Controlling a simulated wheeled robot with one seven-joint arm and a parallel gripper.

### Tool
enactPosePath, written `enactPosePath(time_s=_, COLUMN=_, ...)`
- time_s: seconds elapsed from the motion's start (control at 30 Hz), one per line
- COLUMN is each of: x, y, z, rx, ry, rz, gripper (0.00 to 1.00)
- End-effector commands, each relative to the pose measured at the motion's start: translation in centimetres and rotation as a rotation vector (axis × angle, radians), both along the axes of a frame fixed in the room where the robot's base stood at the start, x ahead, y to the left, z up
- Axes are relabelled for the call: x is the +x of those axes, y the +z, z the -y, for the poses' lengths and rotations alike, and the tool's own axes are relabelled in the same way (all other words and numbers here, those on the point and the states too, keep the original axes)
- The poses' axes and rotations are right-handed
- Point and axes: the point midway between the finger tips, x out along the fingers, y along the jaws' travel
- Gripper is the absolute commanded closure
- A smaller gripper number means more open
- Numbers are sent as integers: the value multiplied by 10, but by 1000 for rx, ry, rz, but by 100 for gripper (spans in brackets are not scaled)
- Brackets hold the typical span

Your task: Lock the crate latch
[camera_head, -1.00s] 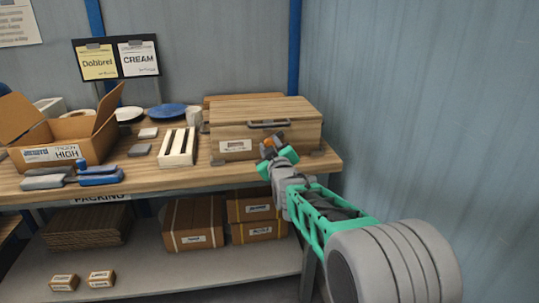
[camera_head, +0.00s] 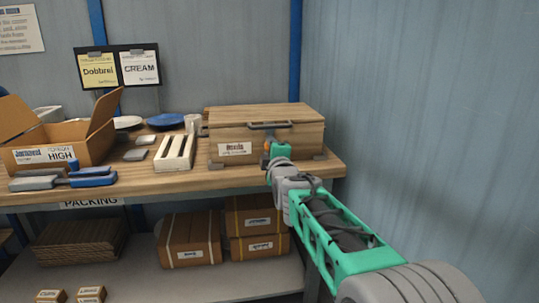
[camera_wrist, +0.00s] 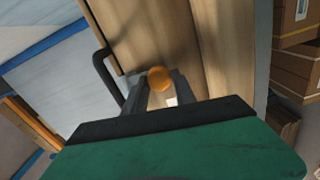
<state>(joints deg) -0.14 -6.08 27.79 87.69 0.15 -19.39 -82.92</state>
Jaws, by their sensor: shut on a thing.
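The wooden crate (camera_head: 295,138) stands closed on the right end of the bench, with a dark handle (camera_head: 268,125) and a white label on its front. My gripper (camera_head: 268,147) is at the crate's front, just below the handle. In the wrist view, the gripper's fingers (camera_wrist: 160,92) are shut around an orange round knob (camera_wrist: 159,77), which appears to be the latch's knob, against the crate's wooden face (camera_wrist: 150,35). The handle also shows in the wrist view (camera_wrist: 104,75), left of the fingers. The rest of the latch is hidden by the fingers.
A blue wall (camera_head: 430,120) stands close on the right. Boxes (camera_head: 190,240) fill the lower shelf.

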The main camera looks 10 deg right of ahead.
Motion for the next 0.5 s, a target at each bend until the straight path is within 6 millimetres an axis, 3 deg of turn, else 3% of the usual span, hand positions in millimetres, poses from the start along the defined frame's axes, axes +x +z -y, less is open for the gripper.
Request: enactPosePath(time_s=0.5, x=0, y=0, z=0, rx=-139, ry=0, rz=0, gripper=100)
